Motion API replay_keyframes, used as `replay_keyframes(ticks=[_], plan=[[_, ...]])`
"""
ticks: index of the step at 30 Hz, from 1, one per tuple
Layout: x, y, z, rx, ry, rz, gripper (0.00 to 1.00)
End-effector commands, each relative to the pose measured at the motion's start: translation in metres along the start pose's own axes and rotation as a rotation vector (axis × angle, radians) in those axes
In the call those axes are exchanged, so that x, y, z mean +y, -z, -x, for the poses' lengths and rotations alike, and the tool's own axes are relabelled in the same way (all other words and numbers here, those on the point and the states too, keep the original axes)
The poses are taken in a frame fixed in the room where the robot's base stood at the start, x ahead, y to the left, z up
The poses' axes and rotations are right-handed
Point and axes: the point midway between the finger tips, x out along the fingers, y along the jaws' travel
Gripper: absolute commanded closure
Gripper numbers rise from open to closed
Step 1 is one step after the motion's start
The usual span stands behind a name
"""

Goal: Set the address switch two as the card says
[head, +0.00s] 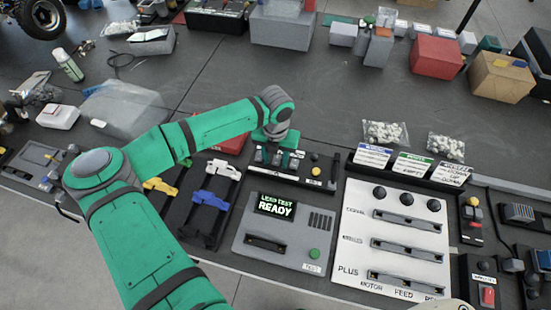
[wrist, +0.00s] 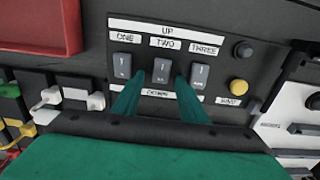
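The address switch panel (wrist: 205,49) is dark, with UP printed above and a DOWN label below, partly covered. Switch one (wrist: 122,66), switch two (wrist: 163,72) and switch three (wrist: 197,76) are grey rockers in a row. I cannot tell which way switch two is set. My gripper (wrist: 159,78) has its two teal fingers apart, their tips at either side of switch two's lower part; contact is unclear. In the head view my gripper (head: 279,156) is over the panel (head: 293,172).
A yellow button (wrist: 239,87) and a dark knob (wrist: 243,50) are right of the switches. A lead tester (head: 278,235) reading READY lies in front. A white panel with slots (head: 395,240) is at right. Toy-like clips (head: 210,200) lie left. The back table middle is clear.

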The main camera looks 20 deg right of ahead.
Motion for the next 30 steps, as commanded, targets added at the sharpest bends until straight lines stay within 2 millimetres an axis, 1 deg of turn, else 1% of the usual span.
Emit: replay_keyframes(ticks=[2,3,5,6,7,14,30], plan=[[0.000,0.000,0.000,0.000,0.000,0.000,0.61],[0.000,0.000,0.000,0.000,0.000,0.000,0.71],[0.000,0.000,0.000,0.000,0.000,0.000,0.85],[0.000,0.000,0.000,0.000,0.000,0.000,0.94],[0.000,0.000,0.000,0.000,0.000,0.000,1.00],[0.001,-0.002,0.000,0.026,-0.004,0.000,1.00],[0.002,-0.013,0.003,0.379,-0.004,0.003,1.00]])
